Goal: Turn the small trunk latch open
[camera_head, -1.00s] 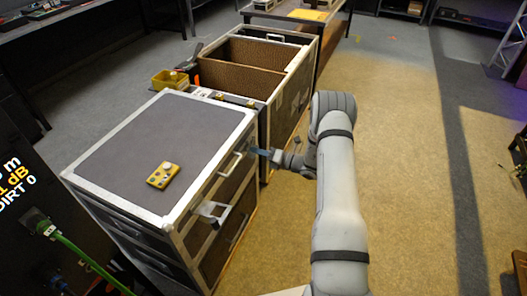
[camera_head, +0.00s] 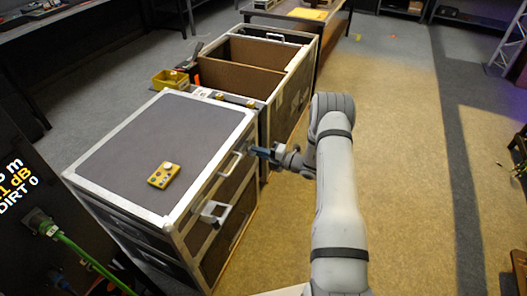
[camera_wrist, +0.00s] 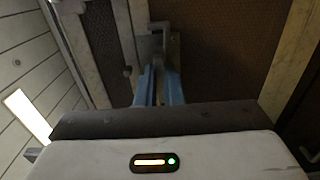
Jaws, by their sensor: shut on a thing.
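The small trunk (camera_head: 150,140) is a closed case with a dark grey lid and metal edging, left of my arm. My gripper (camera_head: 252,149) reaches its right side near the far corner, with blue fingers. In the wrist view, the fingers (camera_wrist: 158,80) point at a grey metal latch (camera_wrist: 152,45) on the brown panel and are shut on its near part. The fingertips partly cover the latch, so its exact turn angle is hard to tell. In the head view the latch is too small to make out behind the fingers.
A yellow control box (camera_head: 164,175) lies on the lid. A metal catch (camera_head: 214,212) sticks out of the trunk's side, nearer the camera. An open case (camera_head: 285,60) with brown compartments stands behind. A yellow bin (camera_head: 170,79) sits beside it. Floor right of my arm is clear.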

